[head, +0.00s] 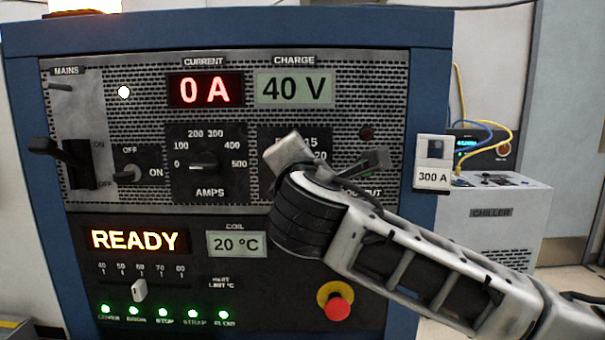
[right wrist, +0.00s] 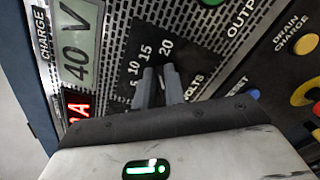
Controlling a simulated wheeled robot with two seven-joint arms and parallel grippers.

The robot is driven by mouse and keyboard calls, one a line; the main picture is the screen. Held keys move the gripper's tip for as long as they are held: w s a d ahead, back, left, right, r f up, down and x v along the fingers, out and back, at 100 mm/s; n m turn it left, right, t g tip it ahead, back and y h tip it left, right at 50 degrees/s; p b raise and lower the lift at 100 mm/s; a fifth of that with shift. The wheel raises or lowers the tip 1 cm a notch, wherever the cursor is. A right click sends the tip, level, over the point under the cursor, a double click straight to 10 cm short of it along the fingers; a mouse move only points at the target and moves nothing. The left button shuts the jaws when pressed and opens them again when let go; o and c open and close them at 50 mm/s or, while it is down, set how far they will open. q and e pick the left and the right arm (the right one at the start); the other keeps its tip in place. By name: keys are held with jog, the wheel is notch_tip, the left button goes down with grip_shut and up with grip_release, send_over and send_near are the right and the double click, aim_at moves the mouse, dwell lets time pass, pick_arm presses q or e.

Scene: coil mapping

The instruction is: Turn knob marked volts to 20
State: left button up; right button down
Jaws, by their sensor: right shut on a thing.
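The volts dial plate (head: 294,136) is on the cabinet front, right of the amps dial, mostly covered by my right arm in the head view. In the right wrist view the volts plate (right wrist: 178,28) shows the marks 10, 15, 20 and the word VOLTS. My right gripper (right wrist: 160,72) is at this dial, its two fingers close together and shut on the volts knob. The knob itself is hidden by the fingers, so I cannot read its pointer. The charge display (head: 294,88) reads 40 V; it also shows in the wrist view (right wrist: 75,40). My left gripper is not in view.
The amps knob (head: 203,162) is left of the volts dial. The current display (head: 205,89) reads 0 A, and the status display (head: 135,240) reads READY. A red emergency button (head: 338,306) is below my right arm. A 300 A tag (head: 433,177) hangs at the cabinet's right edge.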

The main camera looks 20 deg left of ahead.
jog(key=shift+d+f+m+b, duration=0.1)
jog(key=shift+f+m+b, duration=0.15)
jog(key=shift+m, duration=0.55)
jog(key=shift+f+m+b, duration=0.15)
jog(key=shift+m+b, duration=0.2)
jog(key=shift+m, duration=0.45)
jog(key=c, duration=1.5)
grip_release()
jog(key=shift+o, duration=0.2)
jog(key=shift+s+r, duration=0.1)
jog(key=b+v, duration=0.2)
jog(key=v, duration=1.4)
jog(key=shift+b, duration=0.3)
